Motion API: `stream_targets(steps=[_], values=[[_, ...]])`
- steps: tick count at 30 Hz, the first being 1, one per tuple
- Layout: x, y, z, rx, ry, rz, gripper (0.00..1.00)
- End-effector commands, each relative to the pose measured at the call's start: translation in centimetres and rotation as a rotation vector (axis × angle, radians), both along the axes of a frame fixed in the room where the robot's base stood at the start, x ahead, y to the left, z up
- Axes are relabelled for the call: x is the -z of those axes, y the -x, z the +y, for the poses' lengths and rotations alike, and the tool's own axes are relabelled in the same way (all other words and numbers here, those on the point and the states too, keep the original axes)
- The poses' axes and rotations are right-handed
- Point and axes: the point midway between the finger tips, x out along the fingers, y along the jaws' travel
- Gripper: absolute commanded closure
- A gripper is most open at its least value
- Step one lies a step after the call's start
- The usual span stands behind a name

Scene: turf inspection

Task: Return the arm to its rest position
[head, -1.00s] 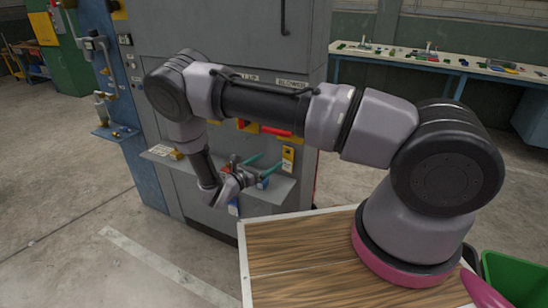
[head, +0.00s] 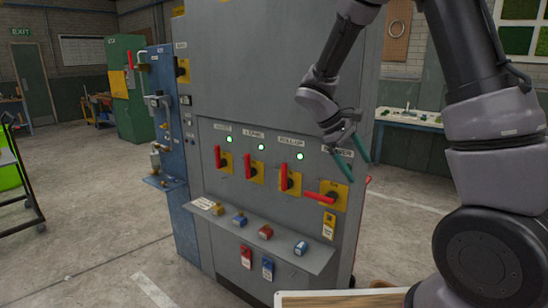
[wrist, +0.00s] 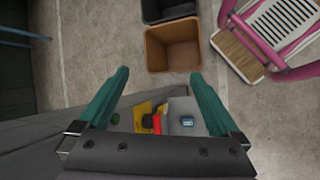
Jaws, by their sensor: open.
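My gripper (head: 361,168) is raised in front of the right side of the grey cabinet (head: 300,70) in the head view. Its two green fingers are apart with nothing between them. In the wrist view my gripper (wrist: 160,76) is also open and empty. My arm rises at the right of the head view and bends down to the gripper. The gripper partly covers the label above the rightmost red lever (head: 320,196).
Three other red levers stand upright, one of them here (head: 290,174), below lit lamps. A shelf (head: 300,262) holds several padlocks. A board top (head: 340,298) lies low at front. The wrist view shows a brown bin (wrist: 173,48) and a pink-framed cart (wrist: 262,40).

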Motion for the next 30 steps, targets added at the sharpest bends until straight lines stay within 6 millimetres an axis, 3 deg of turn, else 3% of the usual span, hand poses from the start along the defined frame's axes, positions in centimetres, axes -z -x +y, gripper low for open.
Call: stream_targets(steps=[1, 6, 18, 24, 30], values=[[-1.9, 0.9, -0.6, 0.063, -0.068, -0.049, 0.01], [-6.6, 4.2, -1.6, 0.264, -0.275, -0.196, 0.01], [-15.9, 12.1, -2.4, 0.682, -0.729, -0.59, 0.01], [-18.7, 15.1, -2.1, 0.818, -0.896, -0.754, 0.01], [-19.6, 16.3, -1.9, 0.87, -0.965, -0.821, 0.01]])
